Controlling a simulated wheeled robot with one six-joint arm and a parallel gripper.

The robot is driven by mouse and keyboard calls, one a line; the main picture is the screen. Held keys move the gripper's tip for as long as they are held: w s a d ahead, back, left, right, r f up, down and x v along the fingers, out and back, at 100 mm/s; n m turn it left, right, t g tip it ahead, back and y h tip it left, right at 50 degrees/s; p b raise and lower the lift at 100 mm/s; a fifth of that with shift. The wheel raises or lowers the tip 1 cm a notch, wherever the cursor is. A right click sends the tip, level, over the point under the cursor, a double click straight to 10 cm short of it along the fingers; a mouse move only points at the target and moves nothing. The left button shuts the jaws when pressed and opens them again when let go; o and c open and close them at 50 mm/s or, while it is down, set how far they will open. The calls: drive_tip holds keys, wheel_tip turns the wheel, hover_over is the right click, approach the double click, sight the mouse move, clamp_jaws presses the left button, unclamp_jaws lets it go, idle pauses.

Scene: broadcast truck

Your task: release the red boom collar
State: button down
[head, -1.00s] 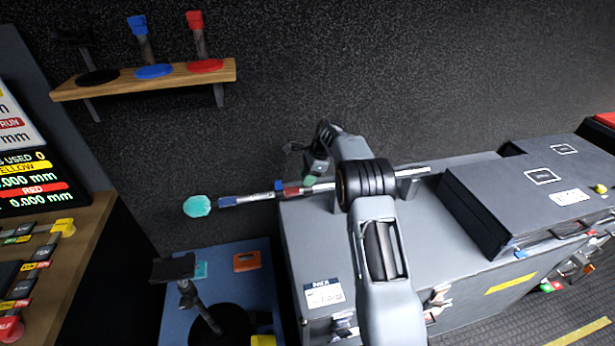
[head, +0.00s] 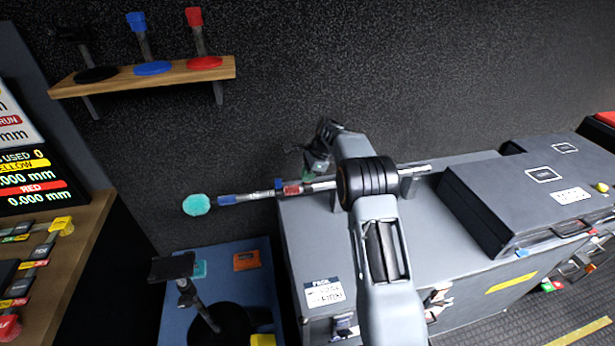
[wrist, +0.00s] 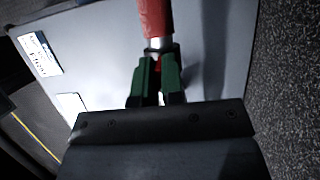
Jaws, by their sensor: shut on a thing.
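The boom pole (head: 262,194) runs level, with a teal ball (head: 196,204) at its left end and blue and silver sections along it. The red boom collar (head: 291,189) sits on the pole near its middle; the wrist view shows it as a red sleeve (wrist: 155,18) above a silver section. My gripper (head: 308,175) is at the pole just right of the red sleeve, partly hidden by my arm. In the wrist view its green fingertips (wrist: 155,72) are shut at the collar's lower end, with a bit of red showing between them.
The pole rests on supports on a grey case (head: 300,240). A black case (head: 530,190) lies to the right. A wooden shelf (head: 140,82) holds black, blue and red stands. A blue mat (head: 225,290) with a black stand is at lower left. A screen stands far left.

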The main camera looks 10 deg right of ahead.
drive_tip(key=s+f+n+t+b, duration=0.2)
drive_tip(key=t+b, duration=0.9)
drive_tip(key=b, duration=2.4)
drive_tip(key=s+f, duration=0.2)
drive_tip(key=s, duration=0.1)
drive_tip(key=shift+s+n+y, duration=0.15)
drive_tip(key=shift+n+y, duration=0.25)
drive_tip(key=shift+r+t+b, duration=0.2)
drive_tip(key=shift+t+b, duration=0.3)
drive_tip(key=shift+b, duration=0.35)
drive_tip(key=c, duration=1.2)
unclamp_jaws()
drive_tip(key=shift+c, duration=0.2)
drive_tip(key=shift+s, duration=0.1)
drive_tip(key=p+v, duration=0.2)
drive_tip(key=v, duration=1.1)
drive_tip(key=shift+s+d+r, duration=0.2)
drive_tip(key=shift+s+d, duration=0.05)
